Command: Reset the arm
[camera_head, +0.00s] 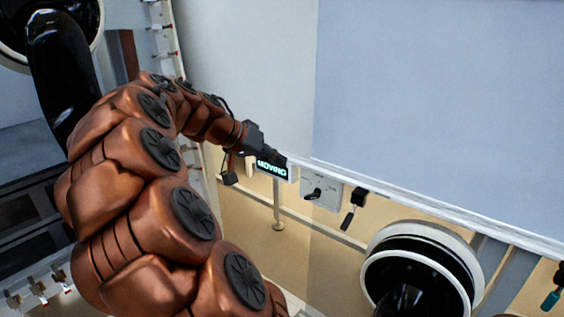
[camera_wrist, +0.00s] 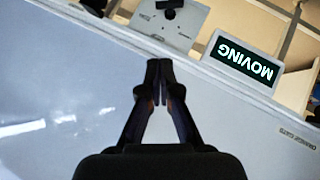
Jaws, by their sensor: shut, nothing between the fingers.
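My arm, copper-coloured and segmented, arches across the left of the head view. My gripper (camera_head: 264,146) is at its far end, small and dark, beside a display (camera_head: 272,168) lit with the word MOVING. In the wrist view my gripper (camera_wrist: 159,70) is shut with its fingertips together and nothing between them. The display (camera_wrist: 244,62) shows there upside down, right of the fingers. A light switch plate (camera_wrist: 168,22) is above the fingertips. In the head view this plate (camera_head: 320,192) carries a dark knob. I cannot tell whether the fingers touch anything.
A large pale panel (camera_head: 440,100) fills the upper right. A round white-rimmed port (camera_head: 420,270) with a black glove is at lower right. Another port (camera_head: 85,20) with a black sleeve hangs at upper left. A small black handle (camera_head: 353,208) hangs beside the plate.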

